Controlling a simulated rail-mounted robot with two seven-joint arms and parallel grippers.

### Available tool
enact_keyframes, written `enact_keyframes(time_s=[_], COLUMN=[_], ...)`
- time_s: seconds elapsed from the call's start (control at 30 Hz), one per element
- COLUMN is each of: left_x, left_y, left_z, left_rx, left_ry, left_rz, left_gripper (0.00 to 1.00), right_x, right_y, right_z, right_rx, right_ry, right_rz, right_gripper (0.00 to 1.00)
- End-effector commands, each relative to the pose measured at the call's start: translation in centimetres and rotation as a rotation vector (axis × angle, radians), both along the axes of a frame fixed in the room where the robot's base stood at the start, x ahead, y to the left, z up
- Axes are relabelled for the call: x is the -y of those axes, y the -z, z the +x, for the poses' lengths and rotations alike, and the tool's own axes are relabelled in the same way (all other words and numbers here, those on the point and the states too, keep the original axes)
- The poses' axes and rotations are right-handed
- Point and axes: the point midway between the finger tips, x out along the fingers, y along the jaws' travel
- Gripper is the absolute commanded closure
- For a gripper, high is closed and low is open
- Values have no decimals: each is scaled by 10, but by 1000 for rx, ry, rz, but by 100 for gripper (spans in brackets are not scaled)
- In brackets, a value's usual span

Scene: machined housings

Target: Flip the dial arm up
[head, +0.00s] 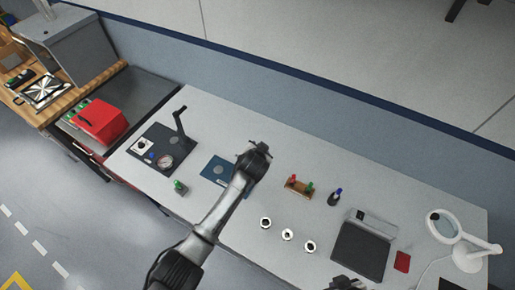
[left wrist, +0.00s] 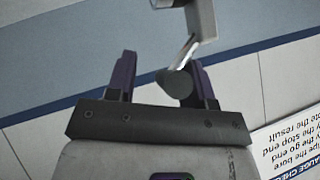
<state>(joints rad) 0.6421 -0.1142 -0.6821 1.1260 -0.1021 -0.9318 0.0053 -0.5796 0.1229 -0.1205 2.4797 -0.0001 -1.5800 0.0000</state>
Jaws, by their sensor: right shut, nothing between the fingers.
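In the left wrist view a light grey post (left wrist: 200,18) comes down from the top edge. A short silver arm (left wrist: 184,52) with a dark round disc (left wrist: 175,84) hangs from it; this looks like the dial arm. My left gripper (left wrist: 162,62) has its fingers apart, and the disc overlaps the right-hand finger; I cannot tell whether they touch. In the head view my left gripper (head: 262,149) is over the bench beside a blue plate (head: 214,172) and hides what is behind it. My right gripper (head: 346,284) barely shows at the bottom edge, shut and empty.
A black panel (head: 150,158) with an upright black lever (head: 180,127) stands left. Several rings (head: 287,234), a wooden peg block (head: 299,188), a dark box (head: 358,250) and a magnifier lamp (head: 443,225) stand right. The wall (head: 300,100) runs behind the bench.

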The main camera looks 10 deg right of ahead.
Motion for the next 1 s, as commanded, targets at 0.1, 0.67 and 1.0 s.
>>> enact_keyframes(time_s=[0.1, 0.67, 1.0], left_x=[-2, -7, -16], left_y=[4, -20, -59], left_z=[-1, -24, -66], left_rx=[-9, 0, 3], left_ry=[-3, -1, 0], left_rz=[4, 0, 0], left_gripper=[55, 55, 55], right_x=[1, 0, -2], right_y=[0, 0, 5], right_z=[0, 0, 0], right_rx=[-1, 0, -1], right_ry=[-1, 2, 5], right_rz=[-3, 2, 7], right_gripper=[100, 100, 100])
